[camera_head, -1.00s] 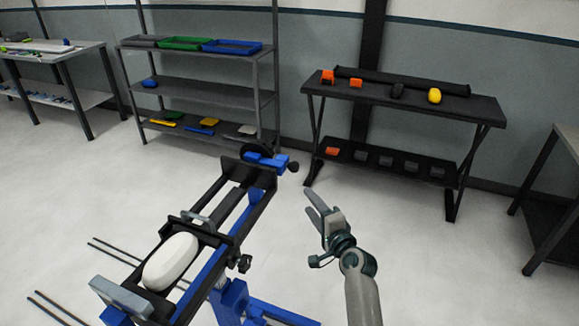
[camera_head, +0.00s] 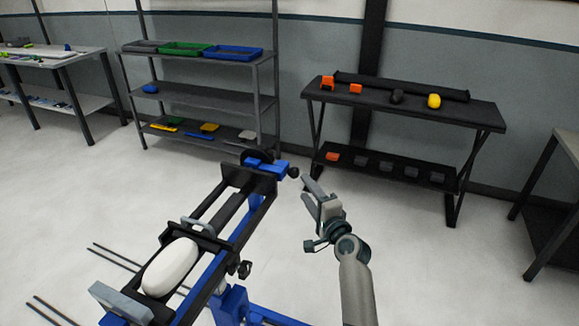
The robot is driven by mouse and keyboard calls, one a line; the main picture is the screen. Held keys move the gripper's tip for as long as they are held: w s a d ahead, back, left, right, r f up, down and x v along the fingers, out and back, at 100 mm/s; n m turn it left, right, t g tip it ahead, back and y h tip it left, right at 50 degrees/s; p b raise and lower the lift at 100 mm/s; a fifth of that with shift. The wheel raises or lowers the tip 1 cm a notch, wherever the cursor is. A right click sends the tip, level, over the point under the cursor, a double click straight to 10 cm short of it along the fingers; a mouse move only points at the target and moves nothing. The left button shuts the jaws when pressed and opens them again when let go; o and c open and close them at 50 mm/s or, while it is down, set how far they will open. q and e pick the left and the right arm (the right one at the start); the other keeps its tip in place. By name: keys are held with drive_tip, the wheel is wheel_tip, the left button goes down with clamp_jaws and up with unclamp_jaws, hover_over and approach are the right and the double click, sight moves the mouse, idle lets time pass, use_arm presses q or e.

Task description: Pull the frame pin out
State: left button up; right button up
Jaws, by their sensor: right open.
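A long black and blue frame (camera_head: 226,264) stands tilted across the left middle, holding a white rounded body (camera_head: 170,267). A dark round knob (camera_head: 294,172) sticks out to the right from the blue block (camera_head: 268,168) at its far end. Another dark knob (camera_head: 244,269) is on its right side, lower down. I cannot tell for sure which of these is the frame pin. My right gripper (camera_head: 307,188) is open and empty, its fingertips just below and right of the far knob, seemingly apart from it. My left gripper is out of view.
A black table (camera_head: 440,113) with orange, black and yellow items stands at the back right. A grey shelf (camera_head: 200,95) with trays is behind the frame. Thin dark rods (camera_head: 112,257) stick out left of the frame. The floor right of my arm is clear.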

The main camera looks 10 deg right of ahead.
sight(297, 176)
drive_tip(key=w, duration=0.3)
drive_tip(key=w+a, duration=0.1)
drive_tip(key=w, duration=0.5)
drive_tip(key=shift+w+a, duration=0.1)
drive_tip(key=shift+a, duration=0.3)
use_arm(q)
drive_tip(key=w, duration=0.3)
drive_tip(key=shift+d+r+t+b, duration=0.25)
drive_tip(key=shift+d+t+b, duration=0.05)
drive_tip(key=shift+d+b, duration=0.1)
use_arm(e)
drive_tip(key=w, duration=0.2)
drive_tip(key=w+a, duration=0.1)
drive_tip(key=w, duration=0.1)
drive_tip(key=shift+w, duration=0.1)
